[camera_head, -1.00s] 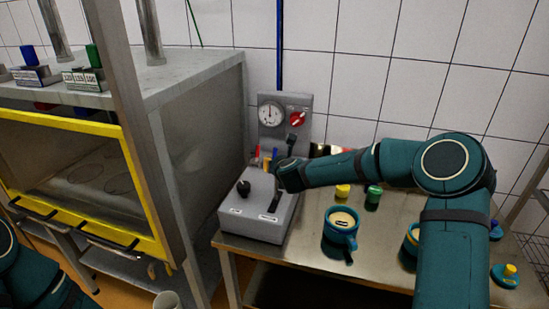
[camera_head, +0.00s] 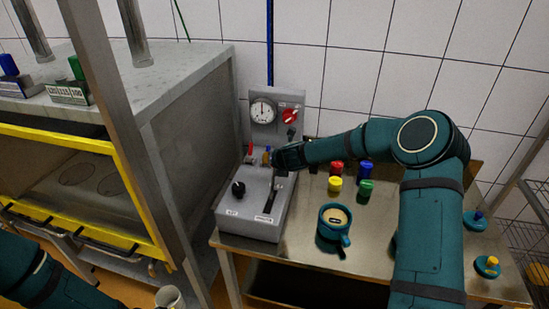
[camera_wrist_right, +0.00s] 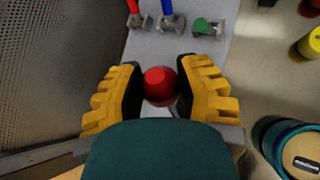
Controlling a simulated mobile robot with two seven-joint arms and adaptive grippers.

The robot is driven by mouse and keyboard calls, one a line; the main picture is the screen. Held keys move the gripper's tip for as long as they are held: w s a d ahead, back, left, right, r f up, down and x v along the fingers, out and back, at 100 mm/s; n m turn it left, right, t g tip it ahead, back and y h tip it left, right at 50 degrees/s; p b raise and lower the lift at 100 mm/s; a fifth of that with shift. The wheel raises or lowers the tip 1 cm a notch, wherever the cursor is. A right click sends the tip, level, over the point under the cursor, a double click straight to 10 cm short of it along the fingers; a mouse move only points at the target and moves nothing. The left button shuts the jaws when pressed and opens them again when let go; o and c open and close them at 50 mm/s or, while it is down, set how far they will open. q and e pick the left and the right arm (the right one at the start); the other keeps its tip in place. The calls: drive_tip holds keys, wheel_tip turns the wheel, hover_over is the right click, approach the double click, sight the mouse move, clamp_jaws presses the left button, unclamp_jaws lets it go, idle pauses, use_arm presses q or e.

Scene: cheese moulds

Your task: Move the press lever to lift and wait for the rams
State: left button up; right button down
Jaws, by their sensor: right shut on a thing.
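The grey press control box (camera_head: 235,217) stands at the left end of the steel table, with a black knob (camera_head: 238,188) and a dark lever slot (camera_head: 270,200) on its top. My right gripper (camera_head: 276,157) is over the back end of this slot. In the right wrist view its yellow fingers (camera_wrist_right: 160,92) are shut on a round red lever knob (camera_wrist_right: 159,82). The lever's shaft is hidden.
A gauge (camera_head: 262,111) and red dial (camera_head: 290,115) are on the back panel. Small handles, red (camera_wrist_right: 133,8) and green (camera_wrist_right: 202,25), sit just beyond my right fingers. A cup (camera_head: 168,298) is at the bottom.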

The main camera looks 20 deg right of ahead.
drive_tip(key=shift+r, duration=0.15)
drive_tip(key=c, duration=0.8)
unclamp_jaws()
drive_tip(key=shift+o, duration=1)
drive_tip(key=shift+w, duration=0.1)
drive_tip(key=v, duration=1.2)
drive_tip(key=shift+a, duration=0.15)
